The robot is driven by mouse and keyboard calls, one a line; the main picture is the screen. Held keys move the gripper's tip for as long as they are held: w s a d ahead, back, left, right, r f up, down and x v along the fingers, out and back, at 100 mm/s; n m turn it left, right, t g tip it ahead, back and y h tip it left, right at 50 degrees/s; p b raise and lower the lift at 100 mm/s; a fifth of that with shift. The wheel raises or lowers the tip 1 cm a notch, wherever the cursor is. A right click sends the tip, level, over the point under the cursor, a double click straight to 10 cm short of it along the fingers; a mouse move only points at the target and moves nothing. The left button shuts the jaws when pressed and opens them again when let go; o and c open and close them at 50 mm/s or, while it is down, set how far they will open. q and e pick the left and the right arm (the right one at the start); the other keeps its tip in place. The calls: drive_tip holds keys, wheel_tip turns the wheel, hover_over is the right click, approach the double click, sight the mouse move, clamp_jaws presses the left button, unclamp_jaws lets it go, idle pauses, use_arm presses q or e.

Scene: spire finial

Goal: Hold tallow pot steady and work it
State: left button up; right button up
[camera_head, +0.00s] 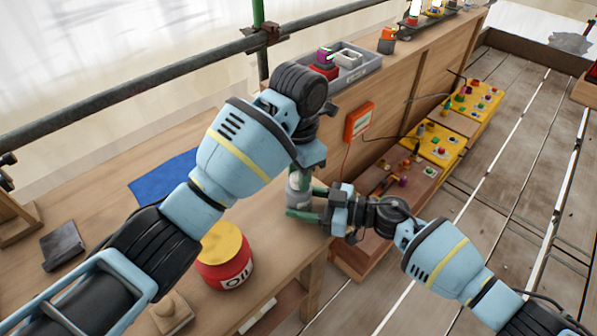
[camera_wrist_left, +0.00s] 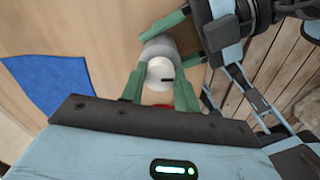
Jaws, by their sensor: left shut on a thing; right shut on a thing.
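The tallow pot (camera_head: 297,190) is a small grey cylinder at the bench's right edge, partly hidden by both grippers. In the left wrist view its round white top (camera_wrist_left: 160,74) with a dark slot faces the camera, with the grey body (camera_wrist_left: 158,48) behind. My left gripper (camera_head: 303,178) reaches down from above, its green fingers shut on the pot from either side. My right gripper (camera_head: 305,202) comes in from the right, its green fingers also around the pot and shut on it. Their exact contact is partly hidden.
A red oil tin (camera_head: 224,262) with a yellow lid stands nearer on the bench. A blue cloth (camera_head: 163,178) lies behind my left arm. A grey tray (camera_head: 352,72) of parts and an orange box (camera_head: 359,121) are beyond. Yellow button panels (camera_head: 436,143) stand to the right.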

use_arm(q)
drive_tip(key=o, duration=1)
